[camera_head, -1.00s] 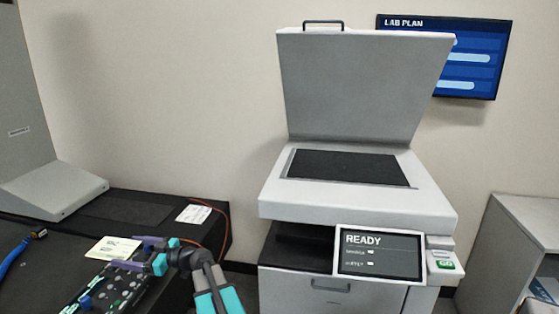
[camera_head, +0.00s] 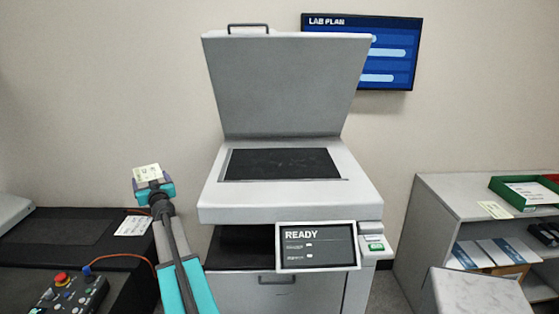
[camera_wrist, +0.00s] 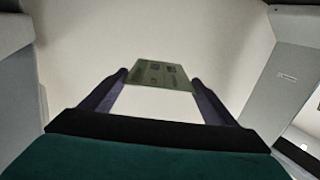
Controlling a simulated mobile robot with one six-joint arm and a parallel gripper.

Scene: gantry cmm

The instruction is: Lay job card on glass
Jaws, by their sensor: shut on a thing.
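My gripper (camera_head: 148,179) is shut on the job card (camera_head: 147,171), a small pale card with dark print, and holds it in the air left of the copier. In the wrist view the card (camera_wrist: 155,100) sits between the two fingers, its near part white and its far part shaded green-grey. The copier's glass (camera_head: 282,163) is a dark rectangle in the grey top, bare, to the right of my gripper. The copier lid (camera_head: 285,85) stands open behind the glass.
The copier screen (camera_head: 317,246) reads READY, with a green button (camera_head: 376,247) at its right. A second card (camera_head: 133,225) lies on the dark bench (camera_head: 60,225) at left, near a control box (camera_head: 68,296). A grey shelf unit (camera_head: 432,215) stands at right.

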